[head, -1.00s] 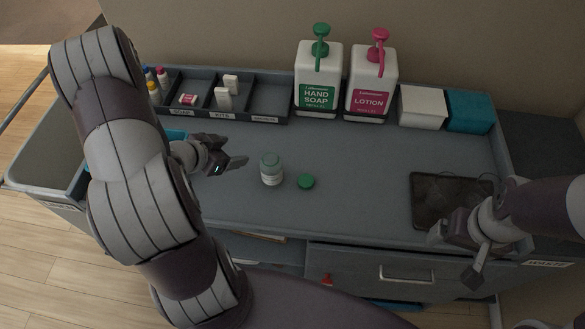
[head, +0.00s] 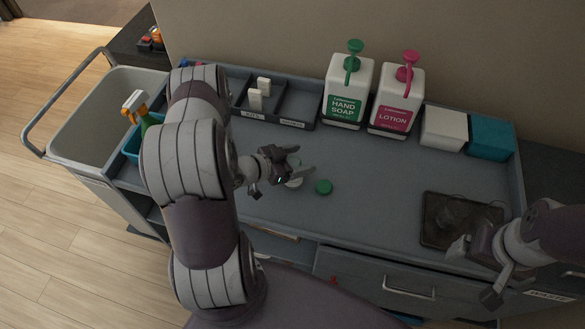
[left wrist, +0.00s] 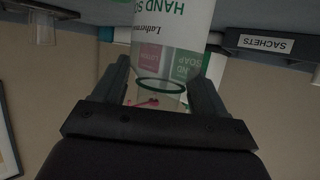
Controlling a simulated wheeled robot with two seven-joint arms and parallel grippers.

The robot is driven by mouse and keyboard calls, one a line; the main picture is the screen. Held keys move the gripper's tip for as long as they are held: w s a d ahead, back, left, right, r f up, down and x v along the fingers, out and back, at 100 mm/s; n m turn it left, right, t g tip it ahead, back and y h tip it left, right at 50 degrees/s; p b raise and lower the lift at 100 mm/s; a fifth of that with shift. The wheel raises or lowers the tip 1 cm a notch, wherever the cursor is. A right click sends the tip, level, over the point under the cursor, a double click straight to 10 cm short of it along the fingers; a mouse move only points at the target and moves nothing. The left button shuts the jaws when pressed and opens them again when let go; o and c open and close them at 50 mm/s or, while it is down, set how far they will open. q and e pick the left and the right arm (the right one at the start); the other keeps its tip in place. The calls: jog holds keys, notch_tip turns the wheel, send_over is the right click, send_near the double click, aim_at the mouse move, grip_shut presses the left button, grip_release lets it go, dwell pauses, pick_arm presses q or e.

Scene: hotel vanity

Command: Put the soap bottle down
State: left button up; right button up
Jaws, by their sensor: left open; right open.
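The small pale-green soap bottle (head: 294,179) stands open-topped on the cart's grey top, largely hidden behind my left gripper in the head view. My left gripper (head: 304,163) is open, with its fingers around the bottle. In the left wrist view, which is upside down, the clear bottle with a dark green ring (left wrist: 160,87) shows between the two fingers. The green cap (head: 323,187) lies on the cart top just right of the bottle. My right gripper (head: 474,272) is open and empty by the front edge, near the dark tray.
A large hand soap dispenser (head: 347,92) and a lotion dispenser (head: 396,101) stand at the back. A divided organiser (head: 290,118) is left of them. White (head: 443,129) and teal (head: 491,137) boxes are back right; a dark tray (head: 432,235) lies front right.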

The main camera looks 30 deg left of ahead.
pick_arm(q)
jog(key=shift+w, duration=0.1)
jog(key=shift+c, duration=0.4)
jog(key=shift+d, duration=0.1)
grip_shut()
